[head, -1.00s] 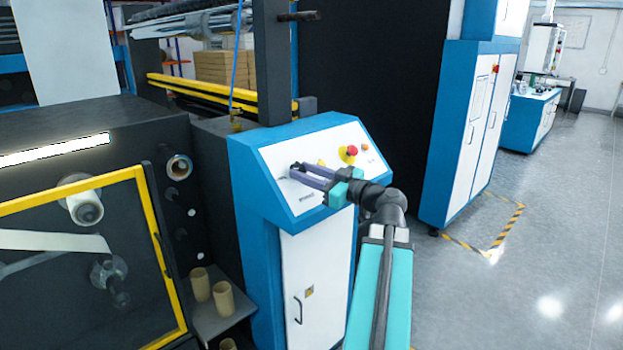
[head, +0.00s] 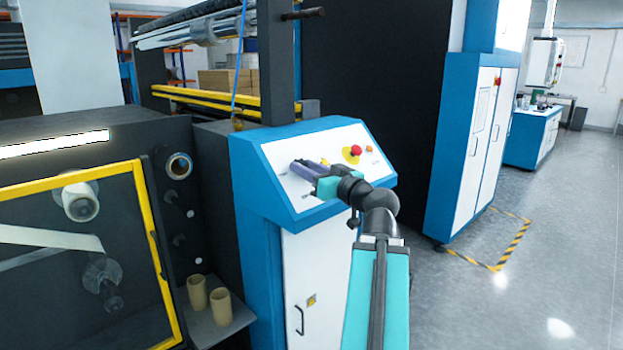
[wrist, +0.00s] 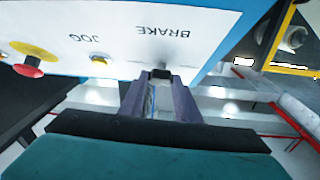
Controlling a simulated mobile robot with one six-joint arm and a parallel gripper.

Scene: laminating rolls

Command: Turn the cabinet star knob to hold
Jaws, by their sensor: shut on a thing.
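The star knob (wrist: 160,73) is a small dark piece on the white sloped panel (head: 345,140) of the blue cabinet. In the wrist view it sits between my purple fingertips, beside the upside-down BRAKE label. My gripper (head: 300,166) reaches the left part of the panel in the head view, and its fingers hide the knob there. In the wrist view my gripper (wrist: 160,80) is shut on the knob, with a finger on each side. The knob's pointer and any hold mark cannot be made out.
A red emergency button (head: 356,150) on a yellow base is to the right on the panel. A yellow JOG button (wrist: 100,58) lies between it and the knob. A yellow-framed guard (head: 145,210) stands left, with cardboard cores (head: 220,305) on a shelf. The floor right is clear.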

